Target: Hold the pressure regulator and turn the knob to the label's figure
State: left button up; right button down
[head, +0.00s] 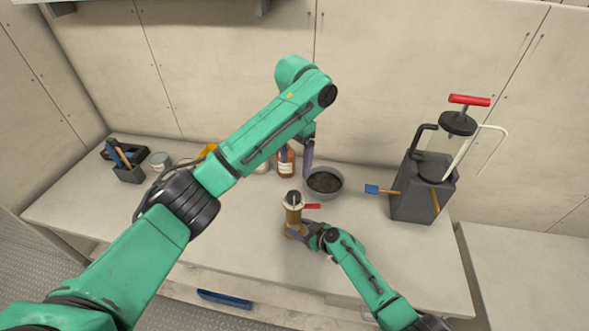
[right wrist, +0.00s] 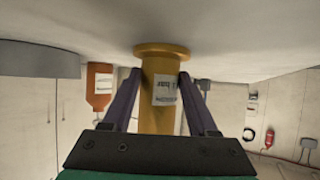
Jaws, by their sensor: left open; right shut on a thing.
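The pressure regulator (head: 293,215) stands upright on the bench, with a yellow-brass body, a dark and pale top and a red part at its upper right. My right gripper (head: 297,232) is shut on its lower body. In the right wrist view, which is upside down, the fingers flank the yellow body (right wrist: 160,112) above its round foot. A white label (right wrist: 165,90) there seems to read "1 bar", but the print is small. My left gripper (head: 308,165) is open, pointing down behind and above the regulator, apart from it. Its fingers partly overlap the grey bowl.
A grey bowl (head: 325,190) of dark material and a brown bottle (head: 286,163) stand behind the regulator. A grey box with a clear pump canister (head: 425,185) and brushes stands right. A tool holder (head: 128,172) and tin (head: 160,161) stand left. The front bench is mostly clear.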

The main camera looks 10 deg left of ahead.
jog(key=shift+f, duration=0.1)
jog(key=shift+c, duration=0.5)
grip_release()
